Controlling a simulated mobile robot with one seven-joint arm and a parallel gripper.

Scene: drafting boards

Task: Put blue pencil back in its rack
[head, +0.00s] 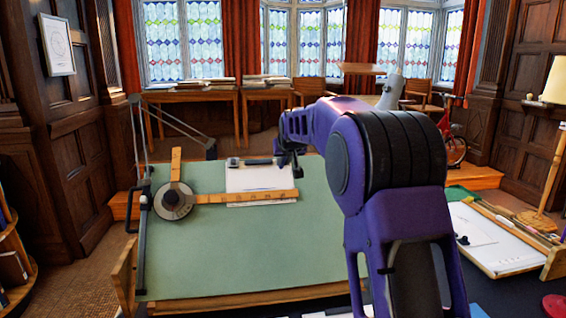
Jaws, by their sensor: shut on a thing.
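My gripper (288,160) is small and dark at the end of my purple arm, over the far part of the green drafting board, by the top right corner of a white sheet. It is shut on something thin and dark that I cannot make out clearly. I cannot pick out a blue pencil for certain, and I cannot tell a pencil rack with certainty.
The green drafting board (230,245) carries a wooden drafting arm with a round head (172,201) and the white sheet (258,178). At right, a second surface holds a paper-covered board (500,252) and long thin items. My arm hides the middle right.

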